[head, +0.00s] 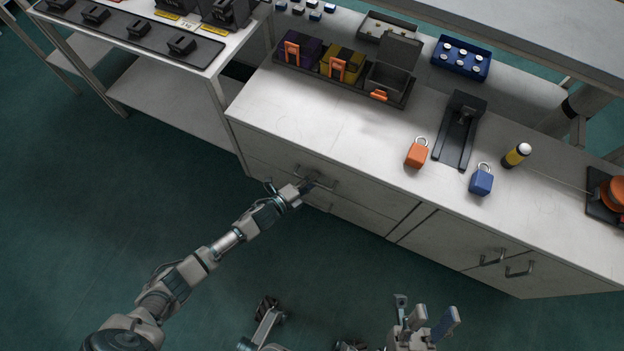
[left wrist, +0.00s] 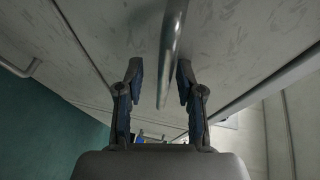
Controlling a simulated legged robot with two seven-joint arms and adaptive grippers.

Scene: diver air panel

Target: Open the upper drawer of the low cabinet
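The low cabinet (head: 350,140) has a pale top and two stacked drawers at its left end. The upper drawer (head: 270,160) looks flush with the cabinet front. Its bar handle (head: 325,184) is partly hidden by my left gripper (head: 307,184) in the head view. In the left wrist view the handle bar (left wrist: 171,50) runs between the two open fingertips of my left gripper (left wrist: 160,82). The fingers stand apart on either side of the bar, and I cannot tell whether either touches it. My right gripper (head: 428,322) is open and empty, low in the head view, away from the cabinet.
The lower drawer (head: 350,213) sits below. An orange padlock (head: 416,153), a blue padlock (head: 481,180), a yellow-black cylinder (head: 516,155) and a bin tray (head: 340,85) stand on top. Floor before the cabinet is clear.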

